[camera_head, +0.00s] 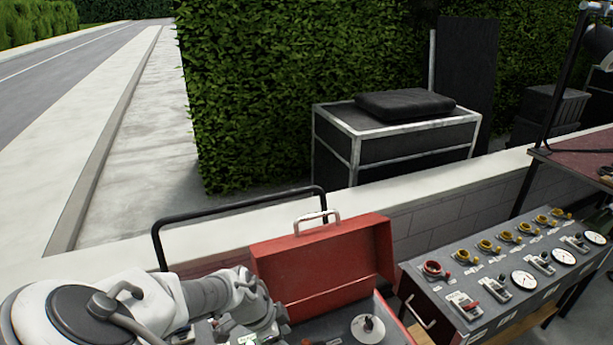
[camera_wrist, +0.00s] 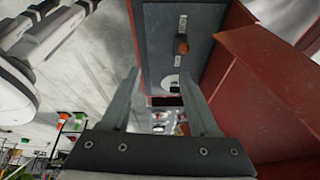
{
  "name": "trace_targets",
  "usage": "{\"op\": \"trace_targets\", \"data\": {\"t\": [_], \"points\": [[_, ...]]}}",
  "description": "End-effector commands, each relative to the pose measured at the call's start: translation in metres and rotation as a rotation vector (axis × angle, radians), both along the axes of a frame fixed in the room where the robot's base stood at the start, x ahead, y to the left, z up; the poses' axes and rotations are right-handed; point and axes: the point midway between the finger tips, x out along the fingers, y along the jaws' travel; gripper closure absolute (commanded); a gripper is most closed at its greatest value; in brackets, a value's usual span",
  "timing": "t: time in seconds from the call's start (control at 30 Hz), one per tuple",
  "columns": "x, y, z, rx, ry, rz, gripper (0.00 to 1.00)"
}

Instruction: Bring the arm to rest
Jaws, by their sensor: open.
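My arm (camera_head: 205,297) stretches along the bottom left of the head view, its end low beside the open red box. My gripper (camera_wrist: 158,76) shows in the wrist view with its two fingers apart and nothing seen between them. Beyond the fingers is a grey panel (camera_wrist: 160,62) with an orange knob (camera_wrist: 181,45). I cannot tell whether the fingertips touch anything. In the head view the end of the arm is cluttered and partly cut off by the lower edge.
The red box (camera_head: 320,258) stands with its lid up; a pale round knob (camera_head: 368,326) sits on its grey inner panel. A grey control console (camera_head: 500,285) with knobs, switches and gauges is at right. A black rail (camera_head: 240,205) and a low wall (camera_head: 400,190) lie behind.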

Motion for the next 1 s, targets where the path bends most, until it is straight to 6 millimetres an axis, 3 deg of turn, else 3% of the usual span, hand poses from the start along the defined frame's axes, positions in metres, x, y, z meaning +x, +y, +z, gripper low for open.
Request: {"op": "trace_targets", "data": {"t": [0.47,1.0], "points": [[-0.026,-0.029,0.064,0.288,0.255,0.240,0.39],[-0.046,-0.078,0.173,0.460,0.160,0.687,0.39]]}}
